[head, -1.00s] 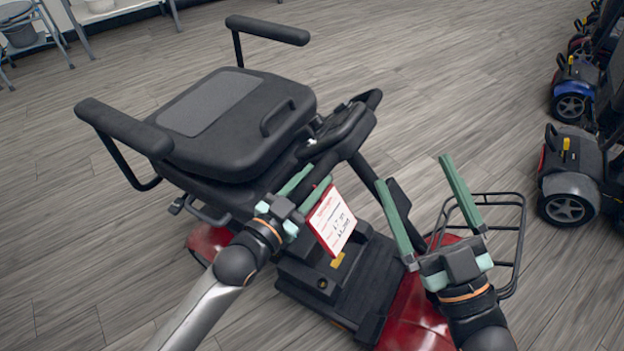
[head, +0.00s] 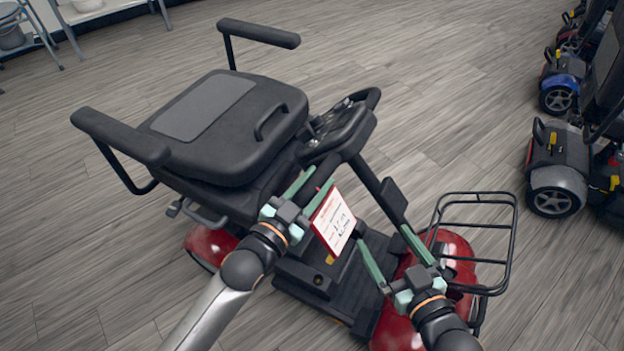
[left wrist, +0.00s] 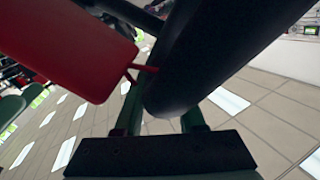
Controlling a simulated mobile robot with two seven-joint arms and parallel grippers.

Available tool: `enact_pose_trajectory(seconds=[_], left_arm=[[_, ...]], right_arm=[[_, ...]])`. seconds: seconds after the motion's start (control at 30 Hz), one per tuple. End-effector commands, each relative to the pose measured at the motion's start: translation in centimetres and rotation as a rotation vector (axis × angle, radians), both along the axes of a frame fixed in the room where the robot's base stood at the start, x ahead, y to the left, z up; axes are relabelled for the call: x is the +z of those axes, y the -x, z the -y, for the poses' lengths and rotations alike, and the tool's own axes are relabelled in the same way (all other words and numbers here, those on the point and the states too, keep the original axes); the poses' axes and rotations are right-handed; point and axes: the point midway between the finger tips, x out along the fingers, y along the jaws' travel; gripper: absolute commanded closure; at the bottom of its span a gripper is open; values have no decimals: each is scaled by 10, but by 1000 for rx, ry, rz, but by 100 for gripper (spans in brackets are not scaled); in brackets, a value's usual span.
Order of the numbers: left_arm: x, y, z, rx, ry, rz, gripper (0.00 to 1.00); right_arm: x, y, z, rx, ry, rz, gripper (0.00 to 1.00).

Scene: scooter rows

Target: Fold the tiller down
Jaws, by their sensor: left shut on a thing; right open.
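The red and black scooter stands mid-view with its tiller (head: 367,177) still raised, its handlebar head (head: 340,128) close to the seat's front edge (head: 285,110). My left gripper (head: 317,181) is shut at the near end of the handlebar. In the left wrist view a thick dark bar (left wrist: 205,55) passes between its fingers. A red-edged price tag (head: 333,221) hangs beside this gripper, and its red back (left wrist: 75,45) fills the wrist view's upper left. My right gripper (head: 383,236) is open, low by the tiller's lower part. Whether its fingers touch the tiller, I cannot tell.
A black wire basket (head: 478,198) sits at the scooter's front, right of my right gripper. The seat has two raised armrests (head: 258,33). More scooters (head: 555,165) stand in a row at the right. The grey wood floor (head: 430,90) behind is clear.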

Motion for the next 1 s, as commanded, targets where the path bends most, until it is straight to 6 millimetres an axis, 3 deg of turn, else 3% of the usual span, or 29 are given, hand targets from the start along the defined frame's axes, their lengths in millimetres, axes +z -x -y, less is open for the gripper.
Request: enact_pose_trajectory(seconds=[0.2,0.23,0.5,0.87,1.0], left_arm=[[1,2,3,-7,5,4,100],[1,2,3,-7,5,4,60],[1,1,2,-4,4,4,32],[1,6,-3,-2,0,2,32],[1,22,-14,-2,0,0,32]], right_arm=[[0,0,0,0,0,1,3],[0,0,0,0,0,1,3],[0,0,0,0,0,3,3],[1,0,0,0,-1,-8,3],[-30,13,0,-9,1,-132,3]])
